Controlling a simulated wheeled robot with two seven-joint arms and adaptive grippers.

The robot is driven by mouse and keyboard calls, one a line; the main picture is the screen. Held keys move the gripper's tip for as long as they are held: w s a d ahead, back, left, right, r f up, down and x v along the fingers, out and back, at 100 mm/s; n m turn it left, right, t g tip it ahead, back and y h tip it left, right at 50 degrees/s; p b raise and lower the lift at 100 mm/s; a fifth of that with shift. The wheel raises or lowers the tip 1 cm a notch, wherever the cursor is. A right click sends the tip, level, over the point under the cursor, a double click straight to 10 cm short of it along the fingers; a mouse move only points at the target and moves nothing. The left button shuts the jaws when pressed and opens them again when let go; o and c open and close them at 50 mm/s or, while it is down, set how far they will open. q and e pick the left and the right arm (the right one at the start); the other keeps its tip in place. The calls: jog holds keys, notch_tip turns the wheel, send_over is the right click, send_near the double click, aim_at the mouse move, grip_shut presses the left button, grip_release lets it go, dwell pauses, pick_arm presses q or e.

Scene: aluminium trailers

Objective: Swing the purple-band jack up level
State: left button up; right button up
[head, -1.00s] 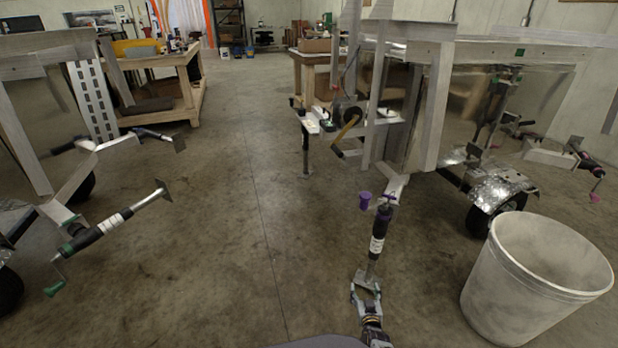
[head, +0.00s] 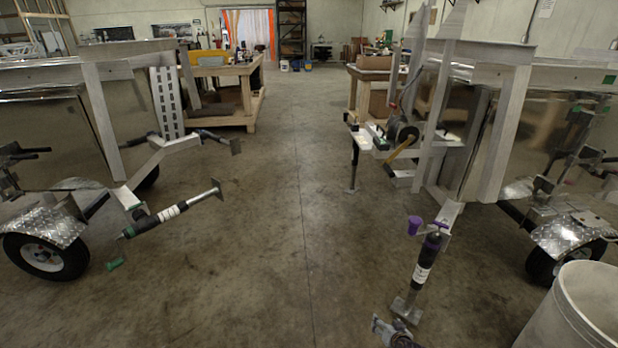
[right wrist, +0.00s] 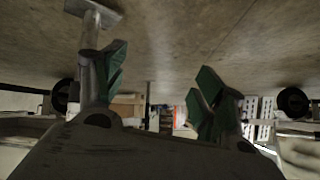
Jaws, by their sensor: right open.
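The purple-band jack (head: 428,262) hangs steeply downward from the right trailer's frame in the head view. It has a dark body with a white label, a purple handle (head: 414,225) at its top and a square foot plate (head: 407,309) at its lower end. My right gripper (head: 390,331) shows partly at the bottom edge, just below the foot plate. In the right wrist view its green fingers (right wrist: 161,62) are apart with nothing between them. The jack's metal tube (right wrist: 91,38) shows there beside the left finger; I cannot tell whether they touch. My left gripper is out of view.
A pale bin (head: 580,310) stands at the lower right. The left trailer carries a green-handled jack (head: 170,212), raised near level. The right trailer's wheel (head: 550,262) is beyond the purple-band jack. The concrete floor between the trailers is clear.

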notch_tip(320, 180, up, 8)
jog(key=w+a+n+y, duration=0.1)
jog(key=w+a, duration=0.2)
jog(key=s+a+r+n+g, duration=0.1)
jog(key=s+a+r, duration=0.2)
jog(key=r, duration=0.3)
jog(key=s+a+r+n+y, duration=0.1)
jog(key=s+a+r, duration=0.1)
jog(key=s+r, duration=0.3)
jog(key=s+a+r+n+g, duration=0.1)
jog(key=s+a+r, duration=0.15)
jog(key=r, duration=0.45)
jog(key=s+a+r+n+y, duration=0.1)
jog(key=s+a+r, duration=0.15)
jog(key=s, duration=0.35)
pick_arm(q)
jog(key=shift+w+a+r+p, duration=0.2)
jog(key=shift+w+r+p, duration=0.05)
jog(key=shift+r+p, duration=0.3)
pick_arm(e)
jog(key=s+a+f+g, duration=0.1)
jog(key=s+f+g, duration=0.1)
jog(key=s+f, duration=0.7)
jog(key=s, duration=0.3)
jog(key=shift+s+a+f+g, duration=0.2)
jog(key=shift+s+a+g, duration=0.1)
jog(key=shift+g, duration=0.1)
jog(key=shift+f, duration=0.1)
